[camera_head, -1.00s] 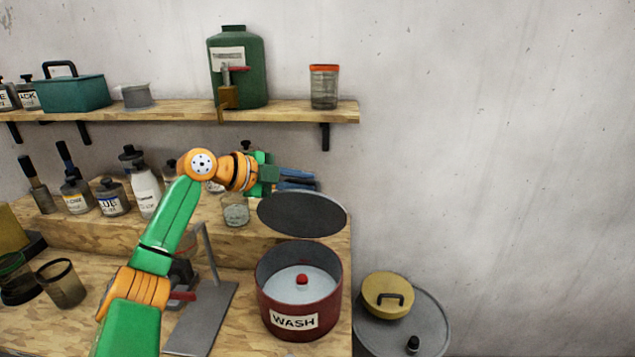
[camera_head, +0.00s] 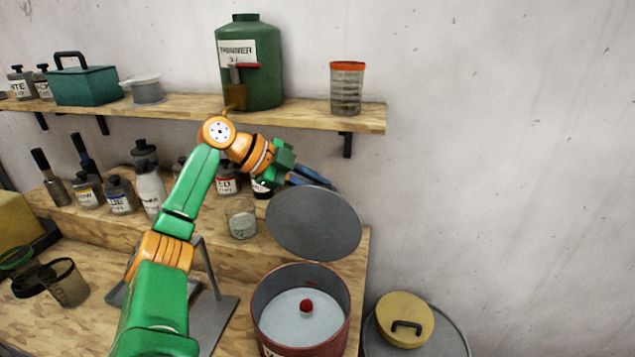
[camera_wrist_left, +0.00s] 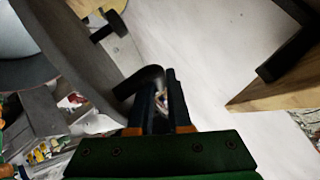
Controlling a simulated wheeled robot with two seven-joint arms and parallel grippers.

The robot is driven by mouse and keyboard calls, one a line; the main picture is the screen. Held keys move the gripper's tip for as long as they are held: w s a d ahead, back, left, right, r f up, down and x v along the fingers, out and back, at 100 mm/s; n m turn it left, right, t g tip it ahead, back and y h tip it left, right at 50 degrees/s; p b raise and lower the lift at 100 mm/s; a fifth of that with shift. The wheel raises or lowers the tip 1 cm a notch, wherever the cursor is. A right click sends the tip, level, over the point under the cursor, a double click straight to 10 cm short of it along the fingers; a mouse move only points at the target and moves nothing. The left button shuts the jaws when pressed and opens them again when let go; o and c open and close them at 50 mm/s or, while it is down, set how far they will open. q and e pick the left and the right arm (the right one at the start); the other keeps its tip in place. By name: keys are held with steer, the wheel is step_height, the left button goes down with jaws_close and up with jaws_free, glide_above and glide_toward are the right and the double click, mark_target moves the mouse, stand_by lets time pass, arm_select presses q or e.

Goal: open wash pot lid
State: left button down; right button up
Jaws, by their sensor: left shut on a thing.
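The red wash pot (camera_head: 275,333) stands on the wooden bench with its top open, its front label mostly cut off by the lower edge. Inside shows a pale surface with a red knob. The round grey lid (camera_head: 316,222) is held off the pot, tilted steeply above its back rim. My left gripper (camera_head: 312,178) is behind the lid's upper edge, with the grip hidden there. In the left wrist view the lid (camera_wrist_left: 80,65) fills the left, and my left gripper's fingers (camera_wrist_left: 165,95) are closed at its black handle (camera_wrist_left: 140,78). My right gripper is not in view.
A shelf (camera_head: 180,108) above the arm carries a green thinner jug (camera_head: 262,85) and a jar (camera_head: 347,95). A small glass (camera_head: 241,222) stands left of the lid. Several bottles line the bench back. A yellow lid (camera_head: 404,312) lies lower right. The wall right is clear.

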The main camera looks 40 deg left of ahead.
arm_select(q)
steer(key=shift+a, duration=0.1)
steer(key=c, duration=0.8)
jaws_free()
steer(key=shift+c, duration=0.2)
steer(key=shift+f, duration=0.1)
steer(key=shift+f, duration=0.15)
steer(key=shift+w+f, duration=0.15)
steer(key=shift+w, duration=0.2)
steer(key=shift+s+a+r, duration=0.1)
steer(key=shift+s+r, duration=0.1)
steer(key=s+a+r+p, duration=0.6)
steer(key=s+a+r, duration=0.1)
steer(key=r, duration=0.3)
steer(key=shift+s+a, duration=0.2)
steer(key=shift+a, duration=0.3)
